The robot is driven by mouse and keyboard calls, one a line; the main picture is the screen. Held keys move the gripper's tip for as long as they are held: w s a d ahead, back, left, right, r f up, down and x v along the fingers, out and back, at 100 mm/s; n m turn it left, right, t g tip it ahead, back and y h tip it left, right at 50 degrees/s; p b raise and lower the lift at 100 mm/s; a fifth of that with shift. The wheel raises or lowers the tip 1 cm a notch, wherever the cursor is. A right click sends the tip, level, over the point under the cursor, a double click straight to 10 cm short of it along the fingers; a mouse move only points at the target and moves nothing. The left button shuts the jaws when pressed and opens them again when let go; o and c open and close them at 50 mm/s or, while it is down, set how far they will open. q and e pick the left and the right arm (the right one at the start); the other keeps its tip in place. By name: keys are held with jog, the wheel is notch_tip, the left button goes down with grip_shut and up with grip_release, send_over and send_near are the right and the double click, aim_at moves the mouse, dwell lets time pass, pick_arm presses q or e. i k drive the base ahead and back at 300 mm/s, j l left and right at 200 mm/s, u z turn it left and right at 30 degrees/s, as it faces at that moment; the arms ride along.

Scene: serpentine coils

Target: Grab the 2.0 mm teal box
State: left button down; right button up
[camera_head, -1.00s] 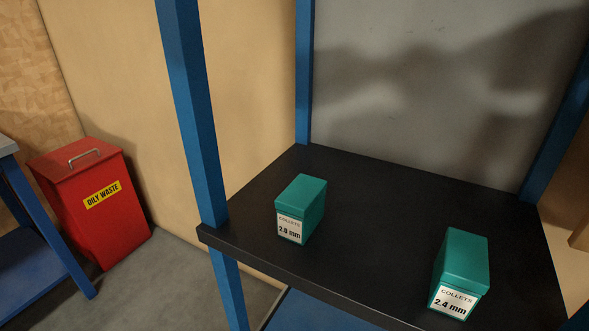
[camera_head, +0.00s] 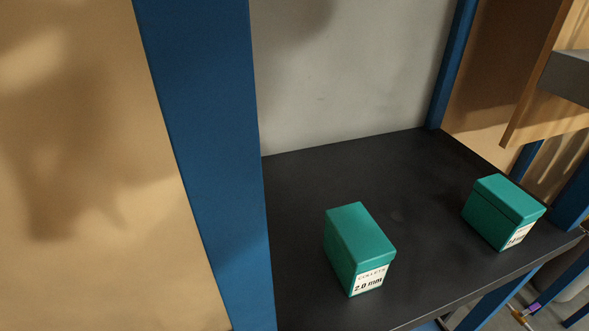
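The teal box labelled "COLLETS 2.0 mm" (camera_head: 358,247) stands upright on a black shelf (camera_head: 330,180), in the lower middle of the head view. Its white label faces the lower right. A second teal box (camera_head: 502,212) stands on the same shelf to the right, near the shelf's edge. Its label is seen at a steep angle and I cannot read it now; the earlier frame shows 2.4 mm on the right-hand box. Neither of my grippers is in view.
A thick blue post (camera_head: 205,150) rises close by, left of the 2.0 mm box. Another blue post (camera_head: 452,65) stands at the shelf's back corner, before a grey back panel (camera_head: 345,75). Bare shelf lies between the boxes. A grey-topped structure (camera_head: 568,78) is at the upper right.

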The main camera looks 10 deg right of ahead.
aim_at(358, 252)
jog(key=j+z, duration=0.25)
jog(key=j, duration=0.2)
jog(key=j+z, duration=0.25)
jog(key=j, duration=0.15)
jog(key=k+j+z, duration=0.25)
jog(key=j, duration=0.15)
jog(key=j+z, duration=0.25)
jog(key=j, duration=0.2)
